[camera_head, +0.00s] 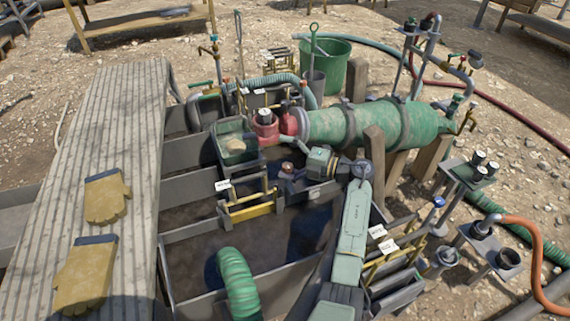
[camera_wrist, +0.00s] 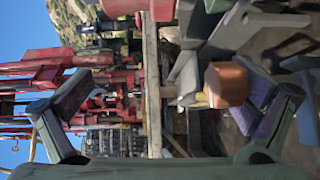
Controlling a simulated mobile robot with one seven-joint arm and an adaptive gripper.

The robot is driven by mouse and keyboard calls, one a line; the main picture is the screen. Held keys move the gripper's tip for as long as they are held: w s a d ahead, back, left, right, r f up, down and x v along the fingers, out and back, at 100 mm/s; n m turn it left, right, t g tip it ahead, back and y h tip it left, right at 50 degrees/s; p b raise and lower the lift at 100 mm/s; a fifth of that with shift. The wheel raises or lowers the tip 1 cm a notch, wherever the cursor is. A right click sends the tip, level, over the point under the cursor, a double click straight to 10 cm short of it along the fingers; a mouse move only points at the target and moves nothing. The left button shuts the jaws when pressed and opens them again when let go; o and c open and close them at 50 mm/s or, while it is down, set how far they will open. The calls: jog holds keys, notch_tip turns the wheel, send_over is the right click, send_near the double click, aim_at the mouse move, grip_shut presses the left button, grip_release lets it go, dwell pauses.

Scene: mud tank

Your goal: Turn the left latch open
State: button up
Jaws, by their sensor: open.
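My gripper (camera_head: 293,174) is at the tank's middle, left of my arm's bend. In the wrist view my gripper (camera_wrist: 165,82) has its two dark fingers wide apart with nothing between them held. A copper-brown block-like knob (camera_wrist: 226,84) on a pale grey part shows between the fingers, nearer the right finger. It looks like a latch handle, but I cannot tell for sure. A small copper knob (camera_head: 287,167) also shows at the fingertips in the head view. I cannot tell whether a finger touches it. No second latch is clearly visible.
The grey mud tank (camera_head: 190,187) has open compartments. A green cylinder (camera_head: 360,125) lies behind my arm. A ribbed green hose (camera_head: 237,282) rises in front. Gloves (camera_head: 105,197) lie on the walkway (camera_head: 125,125).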

jog(key=r, duration=0.1)
jog(key=d+r, duration=0.1)
jog(key=r, duration=0.3)
jog(key=shift+w+d, duration=0.2)
jog(key=shift+d, duration=0.1)
jog(key=f, duration=0.1)
jog(key=a+f, duration=0.1)
jog(key=f, duration=0.1)
jog(key=shift+s, duration=0.2)
jog(key=shift+c, duration=0.4)
jog(key=shift+s+d+f, duration=0.15)
jog(key=shift+d, duration=0.15)
jog(key=shift+c, duration=0.2)
jog(key=shift+v, duration=2.1)
jog(key=c, duration=0.3)
jog(key=shift+s+d+r, duration=0.25)
jog(key=shift+s+d, duration=0.2)
jog(key=shift+d, duration=0.25)
jog(key=c, duration=0.5)
jog(key=shift+f+b+v, duration=0.2)
jog(key=shift+v, duration=0.7)
jog(key=shift+f+b+v, duration=0.2)
jog(key=shift+b+v, duration=0.05)
jog(key=shift+v, duration=0.65)
jog(key=shift+f+b+v, duration=0.2)
jog(key=shift+v, duration=0.65)
jog(key=shift+c, duration=0.2)
jog(key=shift+s, duration=0.15)
